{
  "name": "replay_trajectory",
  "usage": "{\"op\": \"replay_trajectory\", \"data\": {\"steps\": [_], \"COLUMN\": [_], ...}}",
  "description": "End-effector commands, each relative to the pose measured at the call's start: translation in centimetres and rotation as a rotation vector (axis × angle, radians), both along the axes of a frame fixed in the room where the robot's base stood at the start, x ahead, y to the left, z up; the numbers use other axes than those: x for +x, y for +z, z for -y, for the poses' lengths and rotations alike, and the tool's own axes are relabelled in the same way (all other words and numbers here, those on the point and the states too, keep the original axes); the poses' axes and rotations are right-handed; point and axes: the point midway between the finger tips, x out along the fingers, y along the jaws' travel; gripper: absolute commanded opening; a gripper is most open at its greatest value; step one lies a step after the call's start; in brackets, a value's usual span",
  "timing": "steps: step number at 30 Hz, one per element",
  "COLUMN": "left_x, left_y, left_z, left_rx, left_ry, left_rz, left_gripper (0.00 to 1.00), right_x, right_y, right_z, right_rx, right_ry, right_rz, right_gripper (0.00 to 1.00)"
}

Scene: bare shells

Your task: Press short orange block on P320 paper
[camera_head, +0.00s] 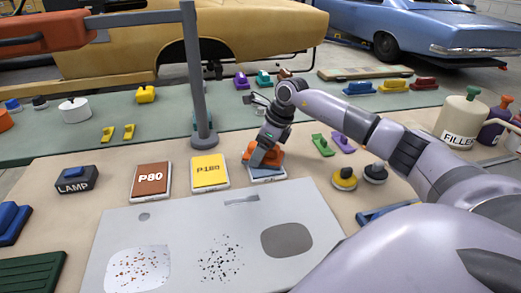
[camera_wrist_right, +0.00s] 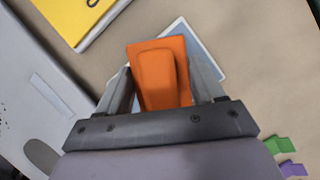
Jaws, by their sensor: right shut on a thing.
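The orange block (camera_head: 277,157) is in my right gripper (camera_head: 264,158), over a blue sanding paper (camera_head: 268,174) with a pale border, the rightmost of the three in the row. In the right wrist view the orange block (camera_wrist_right: 160,70) sits between the two fingers of my right gripper (camera_wrist_right: 163,88), with the paper (camera_wrist_right: 208,55) partly showing beneath it. The block and gripper hide the paper's label. The block is on the paper or very close above it; I cannot tell which. My left gripper is not in view.
The P80 paper (camera_head: 151,181) and P180 paper (camera_head: 210,172) lie to the left. A grey panel (camera_head: 185,222) lies in front. A grey post (camera_head: 194,80) stands behind the papers. Green (camera_head: 322,145) and purple (camera_head: 342,142) pieces and two round-knobbed pads lie to the right.

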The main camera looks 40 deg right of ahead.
Motion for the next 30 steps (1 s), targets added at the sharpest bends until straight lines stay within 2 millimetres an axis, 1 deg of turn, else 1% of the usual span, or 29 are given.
{"op": "replay_trajectory", "data": {"steps": [2,5,30], "left_x": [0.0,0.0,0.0], "left_y": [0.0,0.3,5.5], "left_z": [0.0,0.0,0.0], "left_rx": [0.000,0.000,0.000], "left_ry": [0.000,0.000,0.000], "left_rz": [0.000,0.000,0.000], "left_gripper": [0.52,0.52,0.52], "right_x": [0.0,0.0,0.0], "right_y": [-0.1,0.2,7.0], "right_z": [0.0,0.0,0.0], "right_rx": [-0.001,-0.001,0.000], "right_ry": [0.000,0.000,0.000], "right_rz": [-0.003,-0.003,0.000], "right_gripper": [0.39,0.39,0.39]}}
